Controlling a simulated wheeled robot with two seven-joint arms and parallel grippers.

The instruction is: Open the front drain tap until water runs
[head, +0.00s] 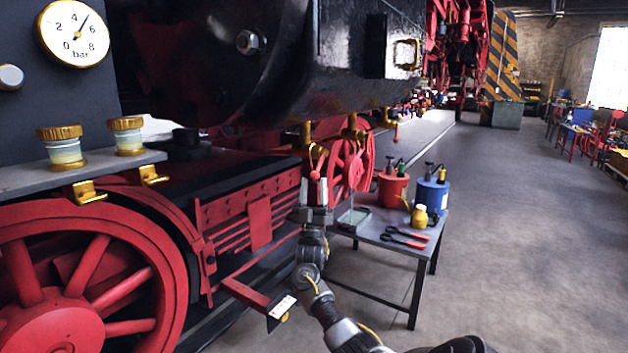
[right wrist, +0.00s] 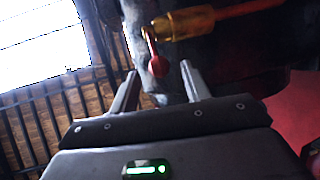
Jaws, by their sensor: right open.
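The nearest brass drain tap (head: 306,134) hangs under the dark cylinder; a thin lever ends in a red ball knob (head: 315,174). In the right wrist view the brass tap body (right wrist: 186,23) lies at the top, with its red ball knob (right wrist: 157,67) hanging down. My right gripper (head: 316,186) points up just below the knob, fingers apart. In the right wrist view the knob appears between the two fingertips, with a gap on each side. I cannot tell its exact depth. Two similar taps (head: 352,128) (head: 391,123) sit further along. My left gripper is not in view.
A small grey table (head: 393,248) stands right of my right arm. It holds a red can (head: 392,190), a blue can (head: 431,196), a yellow bottle (head: 419,217) and red-handled pliers (head: 404,240). Red wheels (head: 75,290) and a step are at left.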

